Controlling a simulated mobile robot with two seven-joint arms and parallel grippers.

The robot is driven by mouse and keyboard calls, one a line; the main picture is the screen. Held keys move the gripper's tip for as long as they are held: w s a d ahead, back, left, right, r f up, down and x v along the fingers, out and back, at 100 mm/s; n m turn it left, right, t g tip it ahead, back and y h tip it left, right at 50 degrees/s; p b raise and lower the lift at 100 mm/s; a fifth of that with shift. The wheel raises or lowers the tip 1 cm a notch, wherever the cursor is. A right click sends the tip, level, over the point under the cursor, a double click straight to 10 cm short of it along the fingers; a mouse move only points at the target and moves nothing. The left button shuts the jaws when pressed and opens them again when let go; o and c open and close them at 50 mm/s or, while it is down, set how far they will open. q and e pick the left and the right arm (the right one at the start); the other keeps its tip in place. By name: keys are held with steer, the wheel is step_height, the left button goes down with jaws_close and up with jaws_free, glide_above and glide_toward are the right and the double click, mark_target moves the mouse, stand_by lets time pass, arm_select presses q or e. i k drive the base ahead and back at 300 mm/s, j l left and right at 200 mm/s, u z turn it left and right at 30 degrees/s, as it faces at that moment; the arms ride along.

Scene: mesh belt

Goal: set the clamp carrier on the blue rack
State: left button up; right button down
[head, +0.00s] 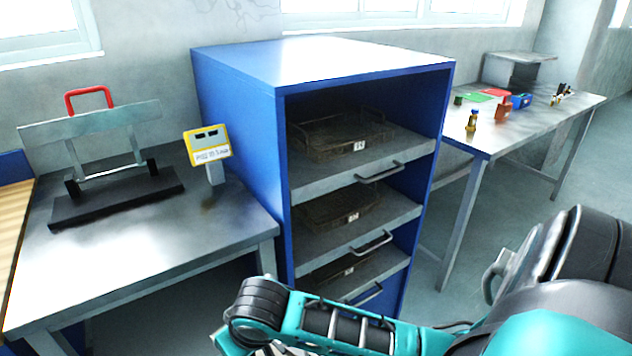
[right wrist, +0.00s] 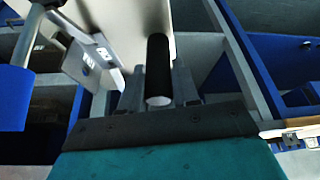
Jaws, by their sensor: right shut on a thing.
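The blue rack (head: 235,130) stands mid-picture in the head view, open at the front, with several grey pull-out shelves. In the right wrist view my right gripper (right wrist: 158,88) is shut on a black cylindrical handle (right wrist: 158,60). A pale metal plate (right wrist: 122,45) shows beside the handle; this seems to be the clamp carrier, but most of it is out of view. In the head view my right arm reaches across the bottom in front of the rack, and its gripper is cut off by the lower edge. My left gripper is not in view.
Dark mesh trays (head: 340,137) sit on the rack's shelves, and shelf handles (head: 378,172) jut forward. Left, a metal table (head: 130,270) holds a red-handled stand (head: 88,122) and a yellow sign (head: 207,147). The rack's top (head: 330,60) is bare. A bench (head: 545,120) with small items stands right.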

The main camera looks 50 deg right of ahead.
mark_target(342, 59)
steer(key=k+l, duration=0.1)
steer(key=l, duration=0.75)
steer(key=k+l+u, duration=0.1)
steer(key=l, duration=0.3)
steer(key=k+l, duration=0.15)
steer(key=l, duration=0.25)
